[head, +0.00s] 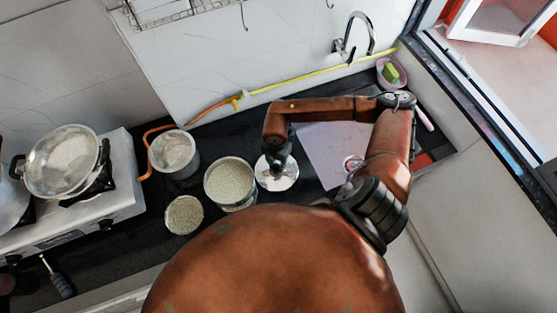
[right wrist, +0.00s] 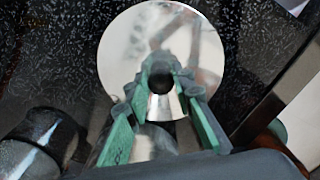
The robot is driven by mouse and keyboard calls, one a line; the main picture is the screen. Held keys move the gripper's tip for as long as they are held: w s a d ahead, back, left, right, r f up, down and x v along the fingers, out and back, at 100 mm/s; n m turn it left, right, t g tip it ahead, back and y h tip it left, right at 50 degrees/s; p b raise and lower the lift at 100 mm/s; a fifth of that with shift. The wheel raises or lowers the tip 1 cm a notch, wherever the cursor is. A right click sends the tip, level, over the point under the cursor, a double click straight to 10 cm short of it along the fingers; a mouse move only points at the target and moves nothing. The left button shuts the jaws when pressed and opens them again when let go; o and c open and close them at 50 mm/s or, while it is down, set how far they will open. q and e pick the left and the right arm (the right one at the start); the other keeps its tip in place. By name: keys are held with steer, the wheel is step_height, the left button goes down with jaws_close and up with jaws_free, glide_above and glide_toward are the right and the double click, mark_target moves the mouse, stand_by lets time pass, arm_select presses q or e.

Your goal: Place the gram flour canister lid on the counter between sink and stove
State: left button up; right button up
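The gram flour canister lid, a round shiny silver disc (head: 277,180), shows in the head view on the dark counter, right of the canisters. In the right wrist view the lid (right wrist: 125,45) faces the camera, with a small dark knob (right wrist: 160,89) near its middle. My right gripper (head: 277,165) is over the lid. In the right wrist view its green-padded fingers (right wrist: 172,85) stand apart on either side of the knob; I cannot tell whether they touch it. Whether the lid rests on the counter is hidden. My left gripper is not in view.
Open canisters (head: 230,181), (head: 174,151) and (head: 185,215) stand left of the lid. The stove (head: 110,205) with a metal pan (head: 62,160) is at the left. A pale board (head: 330,150) lies right of the lid, below the tap (head: 352,40). A yellow-orange hose (head: 280,90) runs along the wall.

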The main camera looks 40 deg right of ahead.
mark_target(276, 166)
steer(key=shift+o, duration=0.8)
steer(key=shift+a, duration=0.2)
steer(key=shift+o, duration=0.7)
steer(key=shift+a+r, duration=0.15)
steer(key=shift+o, duration=0.6)
steer(key=shift+s+a+r, duration=0.1)
steer(key=shift+r, duration=0.2)
steer(key=r, duration=0.6)
steer(key=shift+d, duration=0.3)
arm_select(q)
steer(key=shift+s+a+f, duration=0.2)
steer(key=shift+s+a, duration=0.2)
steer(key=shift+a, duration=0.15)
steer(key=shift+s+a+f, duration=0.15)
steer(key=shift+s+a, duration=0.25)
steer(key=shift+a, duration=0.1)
arm_select(e)
step_height(276, 166, up, 6)
steer(key=shift+a+f, duration=0.15)
steer(key=shift+f, duration=0.1)
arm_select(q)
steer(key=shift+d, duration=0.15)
